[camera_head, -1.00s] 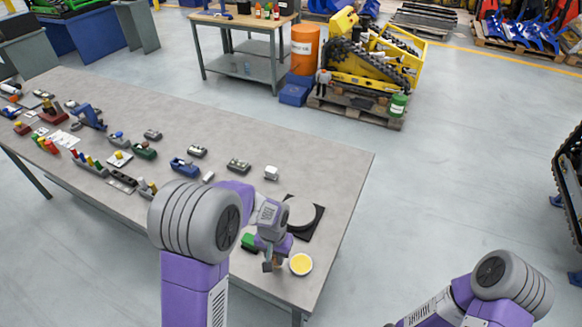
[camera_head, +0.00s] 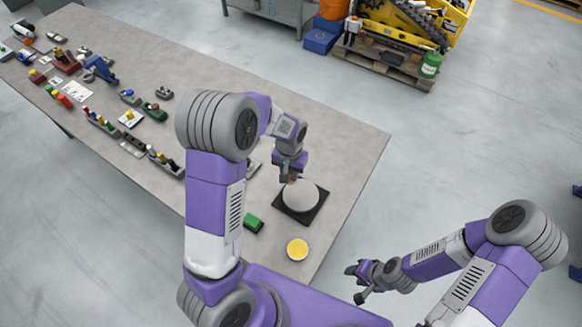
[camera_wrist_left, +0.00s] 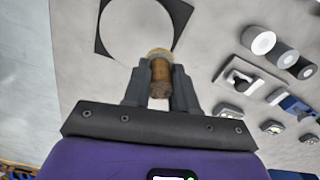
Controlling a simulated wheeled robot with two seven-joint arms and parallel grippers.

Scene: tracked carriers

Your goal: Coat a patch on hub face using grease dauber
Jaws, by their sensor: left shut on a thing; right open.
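The hub face is a pale grey disc (camera_head: 301,200) on a black square mat (camera_head: 313,217) near the table's right end. The disc (camera_wrist_left: 135,28) also shows ahead of the fingers in the left wrist view. My left gripper (camera_head: 289,179) is at the disc's far edge, shut on the grease dauber. The dauber (camera_wrist_left: 161,78) has a brown handle and a yellowish end pointing toward the disc; whether it touches cannot be told. No grease patch shows on the visible disc. An open tin of yellow grease (camera_head: 297,249) stands near the table's front edge. My right gripper (camera_head: 357,283) is open and empty, off the table.
A green block (camera_head: 253,223) lies left of the grease tin. Several small fixtures and parts (camera_head: 131,118) cover the table's left side. The grey table (camera_head: 345,150) is bare right of the hub. A pallet with yellow machinery (camera_head: 390,60) stands on the floor behind.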

